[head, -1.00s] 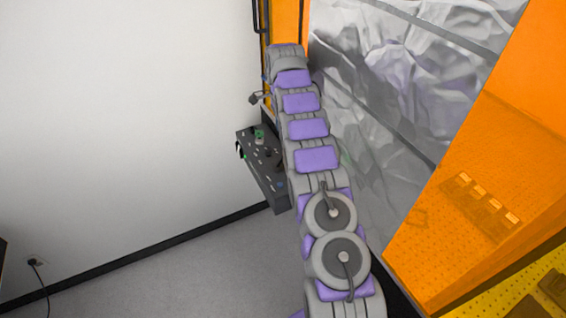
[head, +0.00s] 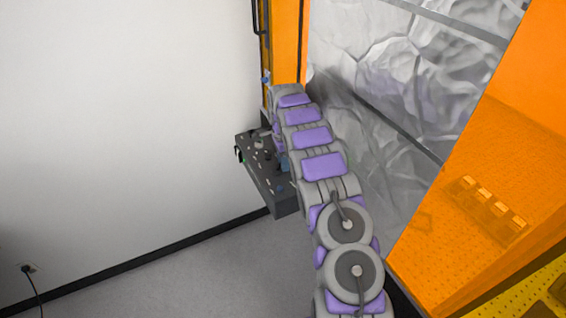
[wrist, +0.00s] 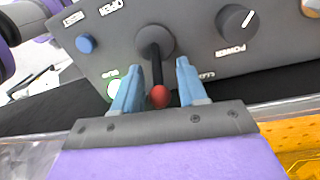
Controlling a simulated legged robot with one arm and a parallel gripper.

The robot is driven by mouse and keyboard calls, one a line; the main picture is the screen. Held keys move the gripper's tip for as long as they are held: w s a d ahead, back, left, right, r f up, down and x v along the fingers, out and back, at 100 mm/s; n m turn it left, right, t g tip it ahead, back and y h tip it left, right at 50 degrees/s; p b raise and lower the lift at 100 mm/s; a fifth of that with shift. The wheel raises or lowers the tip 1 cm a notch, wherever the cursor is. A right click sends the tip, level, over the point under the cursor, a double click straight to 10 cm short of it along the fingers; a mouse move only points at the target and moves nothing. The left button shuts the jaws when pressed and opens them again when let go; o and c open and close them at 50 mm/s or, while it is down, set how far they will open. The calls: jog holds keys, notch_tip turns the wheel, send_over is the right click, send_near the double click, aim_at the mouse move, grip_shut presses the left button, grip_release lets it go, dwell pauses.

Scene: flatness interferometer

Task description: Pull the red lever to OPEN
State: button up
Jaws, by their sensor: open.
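The red lever (wrist: 159,97) shows in the wrist view as a dark shaft with a red ball end, rising from a round grey base on the control panel (wrist: 185,62). My gripper (wrist: 159,68) is open, with one blue finger on each side of the lever. The red ball lies between the fingers, and gaps show on both sides. The word OPEN appears upside down near the lever base. Another label is partly hidden by the right finger. In the head view the panel (head: 272,192) is partly covered by my arm, and the red ball cannot be made out.
A blue button (wrist: 86,44), a pale button with a green label (wrist: 113,90) and a POWER knob (wrist: 238,20) surround the lever. In the head view, the orange enclosure (head: 285,45) and crinkled silvery sheeting (head: 430,75) stand right of the panel. White wall is left.

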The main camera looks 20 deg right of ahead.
jog(key=shift+c, duration=0.4)
grip_shut()
